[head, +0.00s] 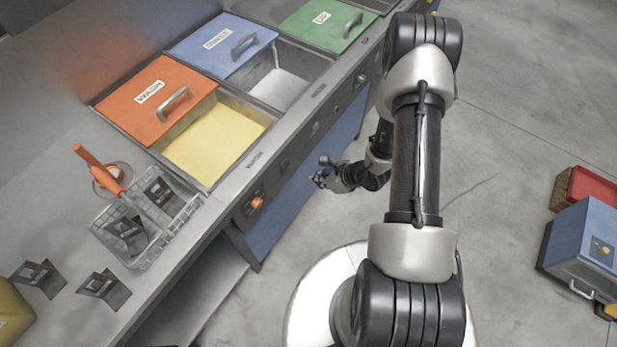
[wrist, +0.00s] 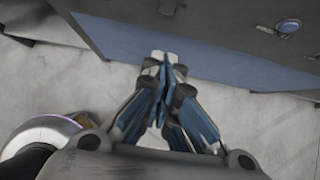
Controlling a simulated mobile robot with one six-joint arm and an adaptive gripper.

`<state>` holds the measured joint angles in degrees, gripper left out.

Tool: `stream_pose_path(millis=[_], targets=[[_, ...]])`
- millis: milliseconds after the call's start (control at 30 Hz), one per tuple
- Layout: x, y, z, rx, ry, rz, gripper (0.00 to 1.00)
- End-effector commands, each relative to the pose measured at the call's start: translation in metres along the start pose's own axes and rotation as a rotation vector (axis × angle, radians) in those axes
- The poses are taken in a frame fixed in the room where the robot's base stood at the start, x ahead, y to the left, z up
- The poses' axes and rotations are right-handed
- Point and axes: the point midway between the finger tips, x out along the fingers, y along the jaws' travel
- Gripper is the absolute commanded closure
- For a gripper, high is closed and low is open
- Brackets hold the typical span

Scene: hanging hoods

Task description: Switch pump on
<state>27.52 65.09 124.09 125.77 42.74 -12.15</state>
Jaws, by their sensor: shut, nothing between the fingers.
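No part is clearly marked as a pump. The counter's front panel (head: 297,148) carries several small knobs or buttons. An orange knob (head: 257,203) is at its near end, and a green one (head: 360,80) is farther along. A round blue button (wrist: 289,26) shows at the top right in the wrist view. My gripper (head: 320,178) is in front of the panel, apart from it and lower than the knobs. In the wrist view my gripper (wrist: 163,62) is shut and empty, its fingertips together in front of a blue panel. The knobs' settings are too small to read.
Tanks with orange (head: 150,112), blue (head: 215,38) and green (head: 322,20) lids line the counter. A wire basket (head: 150,240) with dark holders and an orange-handled tool stands nearer. A blue box (head: 590,238) and red crate (head: 596,190) sit right. Floor between is clear.

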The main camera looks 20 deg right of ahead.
Motion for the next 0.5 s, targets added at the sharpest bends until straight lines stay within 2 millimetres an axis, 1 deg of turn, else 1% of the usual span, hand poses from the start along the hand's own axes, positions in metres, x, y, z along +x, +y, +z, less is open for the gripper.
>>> stream_pose_path(millis=[33, 300, 433, 500], targets=[[0.01, 0.001, -0.001, -0.002, 0.0, 0.003, 1.0], [0.069, 0.002, -0.002, -0.004, 0.0, 0.003, 1.0], [0.094, 0.001, -0.002, -0.003, -0.001, 0.002, 1.0], [0.1, 0.001, 0.01, -0.005, -0.002, 0.001, 1.0]])
